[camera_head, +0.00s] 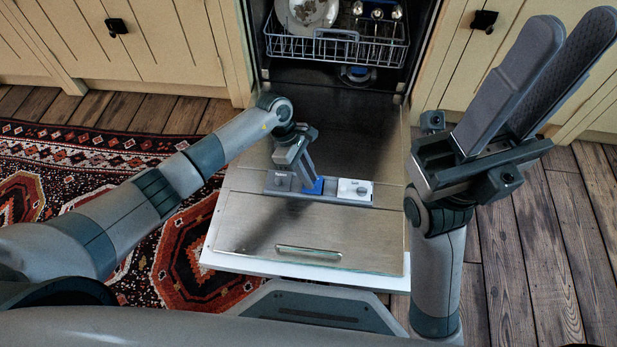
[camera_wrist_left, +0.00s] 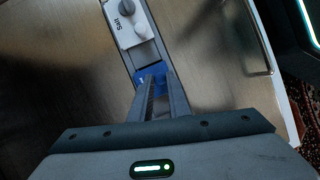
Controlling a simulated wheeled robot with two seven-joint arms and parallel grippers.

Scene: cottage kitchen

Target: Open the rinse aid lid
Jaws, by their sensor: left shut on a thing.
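The dispenser strip (camera_head: 349,200) is set into the inner face of the lowered dishwasher door. On it is a blue piece (camera_head: 318,187), which I take to be the rinse aid lid; it also shows in the left wrist view (camera_wrist_left: 155,74). My left gripper (camera_head: 309,186) points down at the strip, shut on the blue lid, and its fingers hide part of it. I cannot tell whether the lid is raised. A white lid marked Salt (camera_wrist_left: 128,20) sits beside it, to the right in the head view (camera_head: 355,190). My right gripper (camera_head: 570,22) is raised, open and empty.
The steel door (camera_head: 320,228) lies open, with a handle slot (camera_head: 308,254) near its front edge. The dish rack (camera_head: 335,47) holds dishes behind it. Cream cabinets (camera_head: 165,45) flank the dishwasher. A patterned rug (camera_head: 60,165) lies left, bare wooden floor right.

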